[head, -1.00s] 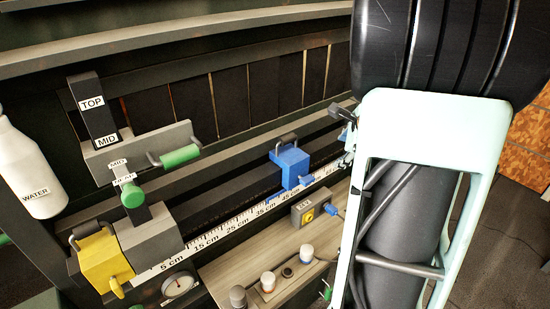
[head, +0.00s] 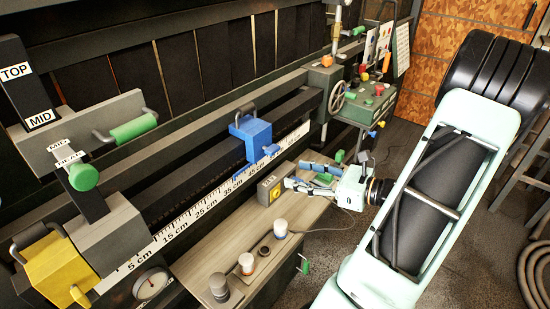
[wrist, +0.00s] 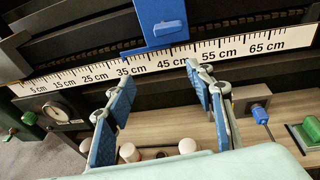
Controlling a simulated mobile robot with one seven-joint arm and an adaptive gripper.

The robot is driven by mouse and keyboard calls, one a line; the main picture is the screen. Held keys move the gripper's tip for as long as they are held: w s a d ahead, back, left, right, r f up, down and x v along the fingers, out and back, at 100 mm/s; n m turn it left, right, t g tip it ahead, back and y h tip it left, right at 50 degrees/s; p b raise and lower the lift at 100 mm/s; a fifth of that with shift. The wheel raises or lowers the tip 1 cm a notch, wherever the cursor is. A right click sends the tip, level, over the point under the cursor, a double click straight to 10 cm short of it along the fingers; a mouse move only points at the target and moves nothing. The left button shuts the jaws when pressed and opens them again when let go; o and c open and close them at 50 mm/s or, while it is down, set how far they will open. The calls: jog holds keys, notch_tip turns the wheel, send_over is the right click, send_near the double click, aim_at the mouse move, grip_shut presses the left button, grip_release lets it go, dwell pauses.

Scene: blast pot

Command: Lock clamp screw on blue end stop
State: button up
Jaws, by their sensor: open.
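The blue end stop (head: 251,138) sits on the dark rail above the white centimetre scale, with a dark handle on top. It also shows in the wrist view (wrist: 160,20) at the top, above about 40 cm on the scale. A small blue lever (wrist: 168,28) on its lower front is probably the clamp screw; a blue lever also shows at its lower right in the head view (head: 271,149). My gripper (head: 298,175) is open and empty, in front of and below the stop, apart from it. In the wrist view its blue-padded fingers (wrist: 162,92) stand wide apart below the scale.
A yellow stop (head: 52,272) with a yellow lever is at the left end of the scale (head: 190,222). A green control box (head: 365,100) stands at the back right.

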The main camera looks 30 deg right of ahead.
aim_at(276, 151)
jog(key=w+t, duration=0.1)
jog(key=w, duration=0.2)
jog(key=w+a+r+m+t+b, duration=0.1)
jog(key=w, duration=0.2)
jog(key=w+r+b, duration=0.1)
jog(key=w, duration=0.2)
jog(key=shift+a+r+t+h, duration=0.2)
jog(key=shift+a+t+h, duration=0.1)
jog(key=shift+t+h, duration=0.1)
jog(key=shift+c, duration=0.3)
jog(key=c, duration=1.1)
